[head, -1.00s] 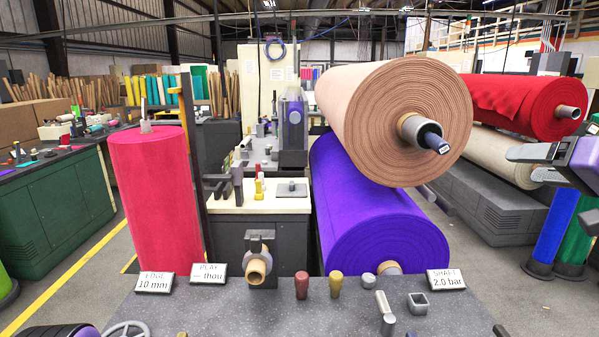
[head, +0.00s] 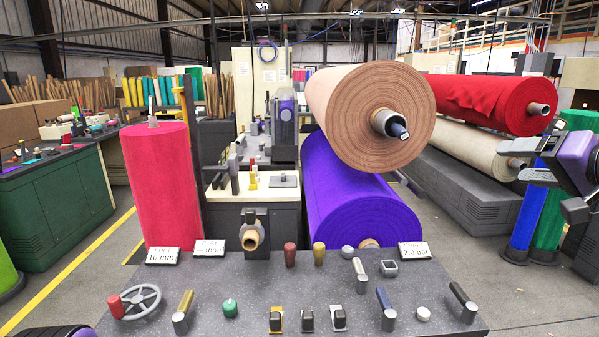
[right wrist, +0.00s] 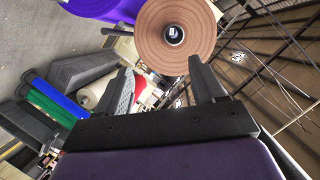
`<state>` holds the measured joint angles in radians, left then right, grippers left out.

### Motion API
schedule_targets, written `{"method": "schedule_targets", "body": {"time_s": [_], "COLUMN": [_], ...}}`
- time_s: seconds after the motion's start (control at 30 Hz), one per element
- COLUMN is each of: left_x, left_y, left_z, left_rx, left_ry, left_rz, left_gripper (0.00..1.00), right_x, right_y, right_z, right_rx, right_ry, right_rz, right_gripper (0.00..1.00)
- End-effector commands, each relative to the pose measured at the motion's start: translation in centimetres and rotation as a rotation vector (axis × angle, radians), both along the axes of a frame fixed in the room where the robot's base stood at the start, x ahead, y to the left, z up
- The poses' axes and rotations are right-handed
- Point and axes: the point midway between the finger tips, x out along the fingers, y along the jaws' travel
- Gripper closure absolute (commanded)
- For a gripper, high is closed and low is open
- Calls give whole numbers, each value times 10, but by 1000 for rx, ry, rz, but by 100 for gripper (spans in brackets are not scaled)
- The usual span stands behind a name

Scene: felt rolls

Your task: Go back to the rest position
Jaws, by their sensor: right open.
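My right gripper (head: 546,193) is at the right edge of the head view, in front of the blue and green rolls. Its fingers are apart with nothing between them. In the right wrist view the open fingers (right wrist: 163,80) show with a gap, and the tan roll's end lies beyond them. My left gripper is not visible. Only a dark and purple part, seemingly of my left arm, shows at the bottom left corner of the head view.
A grey console (head: 262,290) with levers, knobs and a handwheel (head: 138,300) spans the front. Behind it are a tan felt roll (head: 372,120), a purple roll (head: 362,205) and a pink roll (head: 160,190). A red roll (head: 490,98) lies at right. Open floor shows right of the console.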

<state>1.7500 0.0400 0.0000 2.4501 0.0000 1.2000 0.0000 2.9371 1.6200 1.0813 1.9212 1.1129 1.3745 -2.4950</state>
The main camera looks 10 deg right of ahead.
Motion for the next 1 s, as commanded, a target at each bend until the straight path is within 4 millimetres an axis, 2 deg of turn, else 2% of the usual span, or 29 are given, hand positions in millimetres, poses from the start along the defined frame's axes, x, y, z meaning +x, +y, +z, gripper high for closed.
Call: {"method": "schedule_targets", "body": {"time_s": [0.23, 0.37, 0.47, 0.57, 0.67, 0.7, 0.77, 0.8, 0.87, 0.9, 0.97, 1.0], "left_x": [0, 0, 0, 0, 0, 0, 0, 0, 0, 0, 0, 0], "left_y": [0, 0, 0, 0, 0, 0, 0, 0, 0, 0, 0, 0], "left_z": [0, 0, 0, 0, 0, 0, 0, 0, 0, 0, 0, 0], "left_rx": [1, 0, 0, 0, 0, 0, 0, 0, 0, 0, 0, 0], "left_ry": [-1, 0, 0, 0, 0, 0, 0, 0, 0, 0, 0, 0], "left_rz": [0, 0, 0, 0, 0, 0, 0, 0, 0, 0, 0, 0], "left_gripper": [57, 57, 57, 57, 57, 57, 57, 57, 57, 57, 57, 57], "right_x": [1, 7, 20, 43, 75, 84, 92, 93, 88, 81, 65, 50], "right_y": [-6, -5, 8, 35, 81, 99, 123, 137, 155, 166, 178, 184], "right_z": [3, -1, -9, -35, -99, -131, -180, -214, -267, -301, -353, -386], "right_rx": [218, 364, 459, 533, 558, 551, 534, 515, 480, 451, 402, 365], "right_ry": [-13, -20, -21, -2, 42, 63, 98, 124, 171, 206, 264, 307], "right_rz": [-112, -199, -274, -364, -459, -486, -512, -523, -529, -526, -518, -509], "right_gripper": [31, 31, 31, 31, 31, 31, 31, 31, 31, 31, 31, 31]}}
